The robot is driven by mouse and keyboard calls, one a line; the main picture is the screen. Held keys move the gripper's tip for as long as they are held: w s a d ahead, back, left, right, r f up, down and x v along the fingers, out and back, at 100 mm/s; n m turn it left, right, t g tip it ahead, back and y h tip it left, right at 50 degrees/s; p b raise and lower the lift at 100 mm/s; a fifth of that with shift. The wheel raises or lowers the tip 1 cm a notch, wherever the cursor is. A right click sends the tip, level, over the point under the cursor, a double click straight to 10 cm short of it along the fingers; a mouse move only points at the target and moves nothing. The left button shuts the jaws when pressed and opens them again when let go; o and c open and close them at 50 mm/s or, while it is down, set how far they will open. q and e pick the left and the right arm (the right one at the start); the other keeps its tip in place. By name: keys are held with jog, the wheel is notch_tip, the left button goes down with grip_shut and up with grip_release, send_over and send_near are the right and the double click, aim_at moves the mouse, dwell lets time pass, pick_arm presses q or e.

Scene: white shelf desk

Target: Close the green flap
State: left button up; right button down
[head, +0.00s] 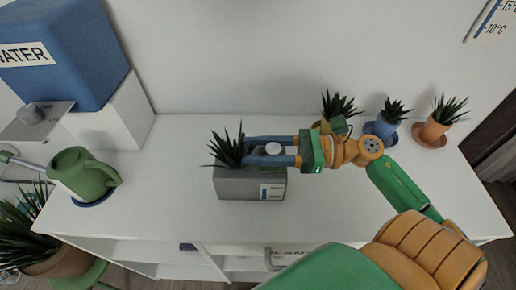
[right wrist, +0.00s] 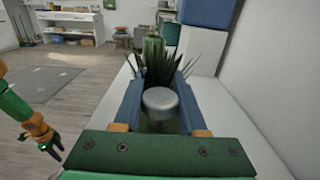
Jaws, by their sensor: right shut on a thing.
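A grey box (head: 250,184) with a pale label on its front stands in the middle of the white desk. A spiky dark plant (head: 229,149) rises from its left side, and a round silver knob (head: 273,148) is on its top right. My right gripper (head: 247,150) reaches in from the right, one blue finger on each side of the knob. The right wrist view also shows the knob (right wrist: 160,99) between the fingers. A dark green patch (right wrist: 160,127) shows below it; I cannot tell whether it is the flap. My left arm shows at the left there, its gripper (right wrist: 52,150) too small to read.
A green watering can (head: 83,174) and a blue water tank (head: 65,55) are at the left. Three small potted plants stand along the back right, including a blue pot (head: 383,127) and an orange pot (head: 433,130). The desk (head: 330,215) is clear in front right of the box.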

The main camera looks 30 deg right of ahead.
dwell(0.3)
jog(key=shift+c, duration=2.4)
grip_release()
jog(key=shift+s+d+f, duration=0.1)
jog(key=shift+s+d, duration=0.05)
jog(key=shift+d, duration=0.05)
jog(key=b+v, duration=0.2)
jog(key=v, duration=0.4)
jog(key=shift+d, duration=0.25)
jog(key=shift+s, duration=0.15)
